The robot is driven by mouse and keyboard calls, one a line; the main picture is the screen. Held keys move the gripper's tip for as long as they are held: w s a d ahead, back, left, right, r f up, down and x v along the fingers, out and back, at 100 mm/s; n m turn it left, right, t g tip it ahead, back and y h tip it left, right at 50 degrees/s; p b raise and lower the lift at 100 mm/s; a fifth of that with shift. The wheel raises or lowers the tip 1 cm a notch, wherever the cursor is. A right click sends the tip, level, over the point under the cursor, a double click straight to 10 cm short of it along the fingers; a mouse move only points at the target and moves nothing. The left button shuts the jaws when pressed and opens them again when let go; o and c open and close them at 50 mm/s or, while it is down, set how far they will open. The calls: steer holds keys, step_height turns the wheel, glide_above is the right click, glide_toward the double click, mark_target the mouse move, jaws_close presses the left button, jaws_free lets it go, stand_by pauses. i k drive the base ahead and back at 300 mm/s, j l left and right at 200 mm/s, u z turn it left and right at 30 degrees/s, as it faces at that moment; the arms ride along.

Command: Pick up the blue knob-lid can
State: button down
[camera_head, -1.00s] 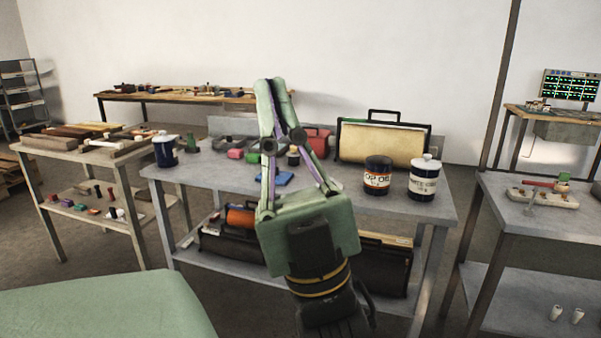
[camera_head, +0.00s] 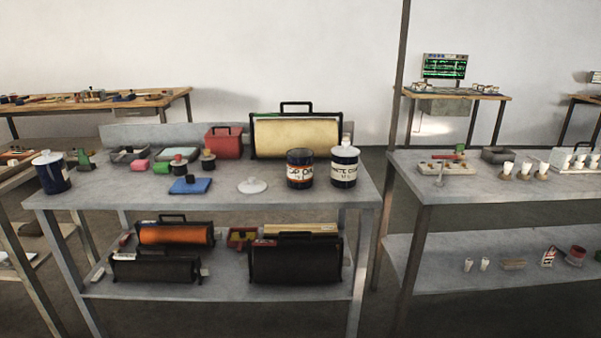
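Another blue can with a white knob lid (camera_head: 52,176) stands at the bench's left end. A loose white lid with a knob (camera_head: 252,186) lies on the bench left of the lettered can. I cannot tell which lidded can is meant. My gripper is out of view.
A tan case with a black frame (camera_head: 296,138) stands behind the right cans. A blue block (camera_head: 190,187) and small coloured things lie left of the loose lid. Another bench (camera_head: 440,196) stands to the right.

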mark_target(299, 162)
steer(key=i+l, duration=0.5)
steer(key=i+l+u, duration=0.1)
steer(key=i+l, duration=0.4)
steer(key=l, duration=0.15)
steer(key=i+l, duration=0.5)
steer(key=i+l+u, duration=0.1)
steer(key=i+l, duration=0.4)
steer(key=l, duration=0.2)
